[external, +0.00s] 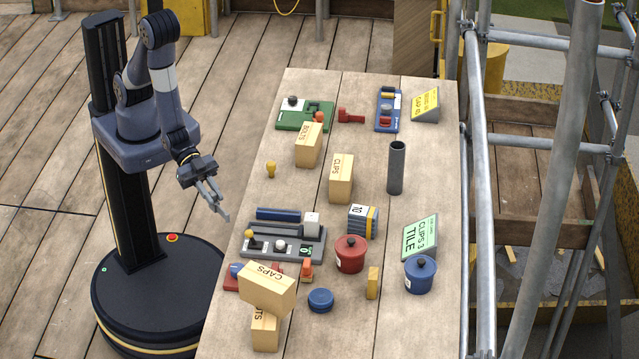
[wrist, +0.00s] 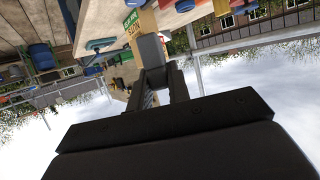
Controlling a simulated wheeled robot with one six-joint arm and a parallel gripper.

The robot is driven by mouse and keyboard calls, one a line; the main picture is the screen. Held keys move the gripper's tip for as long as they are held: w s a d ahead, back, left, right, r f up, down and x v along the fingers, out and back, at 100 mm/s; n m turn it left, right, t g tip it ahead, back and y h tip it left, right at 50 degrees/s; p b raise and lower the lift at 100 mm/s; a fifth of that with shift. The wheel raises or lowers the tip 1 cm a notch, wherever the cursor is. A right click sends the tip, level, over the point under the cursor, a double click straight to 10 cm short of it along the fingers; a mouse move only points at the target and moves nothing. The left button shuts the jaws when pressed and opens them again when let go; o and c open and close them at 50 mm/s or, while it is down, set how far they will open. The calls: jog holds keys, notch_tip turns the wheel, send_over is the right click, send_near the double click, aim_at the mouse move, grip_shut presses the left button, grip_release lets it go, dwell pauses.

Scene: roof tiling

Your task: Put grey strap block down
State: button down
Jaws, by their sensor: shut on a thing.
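My gripper (external: 217,203) is left of the workbench's left edge, pointing down and to the right. It is shut on the grey strap block (wrist: 152,50), which shows as a plain grey piece at the fingertips in the wrist view. In the external view the block is too small to tell clearly from the fingers. The gripper and block are in the air, apart from the bench (external: 335,228).
Nearest on the bench is a grey tray (external: 275,256) with knobs and a dark blue bar (external: 278,214) behind it. Cartons marked CLIPS (external: 341,178) and CAPS (external: 267,287), a red pot (external: 351,254) and an upright grey tube (external: 396,167) stand around. Bare wood lies between them.

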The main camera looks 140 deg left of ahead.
aim_at(211, 191)
jog(key=s+f+b, duration=0.3)
jog(key=s+f, duration=0.1)
jog(key=f, duration=0.5)
notch_tip(211, 191, up, 10)
jog(key=shift+w+f, duration=0.15)
jog(key=shift+w+a+r, duration=0.15)
jog(key=shift+a+r, duration=0.05)
jog(key=w+a+n+g+y+b, duration=0.1)
jog(key=w+a+n+y+b, duration=0.2)
jog(key=a, duration=0.7)
jog(key=w+a+n+g+y+b, duration=0.1)
jog(key=w+a+n+g+y, duration=0.3)
jog(key=a, duration=0.7)
jog(key=w+a+n+t+y+b, duration=0.15)
jog(key=w+a, duration=0.35)
jog(key=a, duration=0.5)
jog(key=shift+n+g+y, duration=0.25)
jog(key=shift+y, duration=0.3)
jog(key=f, duration=1.5)
jog(key=shift+w+a+p, duration=0.2)
jog(key=shift+a+p, duration=0.15)
jog(key=shift+f+b, duration=0.25)
jog(key=shift+b, duration=0.05)
jog(key=c, duration=1.3)
grip_release()
jog(key=shift+c, duration=0.2)
